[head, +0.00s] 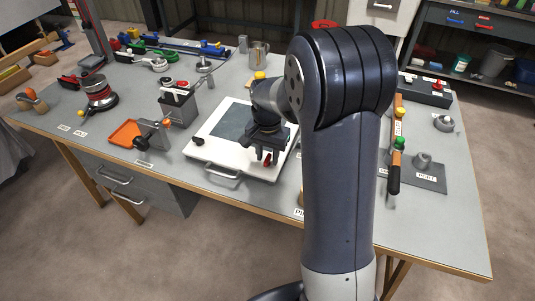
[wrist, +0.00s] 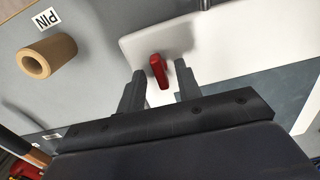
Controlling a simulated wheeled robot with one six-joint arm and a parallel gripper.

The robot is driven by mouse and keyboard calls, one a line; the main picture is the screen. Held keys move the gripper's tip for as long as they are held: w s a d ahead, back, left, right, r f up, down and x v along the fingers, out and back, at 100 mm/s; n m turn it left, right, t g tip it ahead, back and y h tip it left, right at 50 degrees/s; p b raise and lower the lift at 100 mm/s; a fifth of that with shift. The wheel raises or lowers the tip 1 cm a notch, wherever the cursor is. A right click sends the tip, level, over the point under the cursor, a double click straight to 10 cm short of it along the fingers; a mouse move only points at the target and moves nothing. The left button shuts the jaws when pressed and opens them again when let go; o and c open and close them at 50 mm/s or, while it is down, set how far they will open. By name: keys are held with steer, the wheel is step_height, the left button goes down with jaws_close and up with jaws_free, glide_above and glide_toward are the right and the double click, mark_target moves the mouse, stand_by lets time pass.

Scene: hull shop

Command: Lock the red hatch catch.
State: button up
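The red hatch catch (wrist: 160,72) stands on the white hatch panel, near its edge, in the wrist view. In the head view the red catch (head: 267,161) shows only in part below my gripper. The white hatch (head: 240,168) lies flat on the bench, with a dark grey pane and a metal handle (head: 222,175) at its front edge; my arm hides its right side. My gripper (wrist: 160,68) is open, with one finger on each side of the catch and a visible gap at each. In the head view my gripper (head: 264,154) points down over the hatch's front right part.
A tan hollow cylinder (wrist: 47,59) stands beside the PIN label (wrist: 49,19). Bare bench shows in front.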

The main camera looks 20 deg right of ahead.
mark_target(268, 158)
step_height(268, 158, up, 11)
stand_by(0.7)
steer(key=shift+f, duration=0.15)
step_height(268, 158, down, 11)
steer(key=shift+n, duration=1)
steer(key=shift+r, duration=0.2)
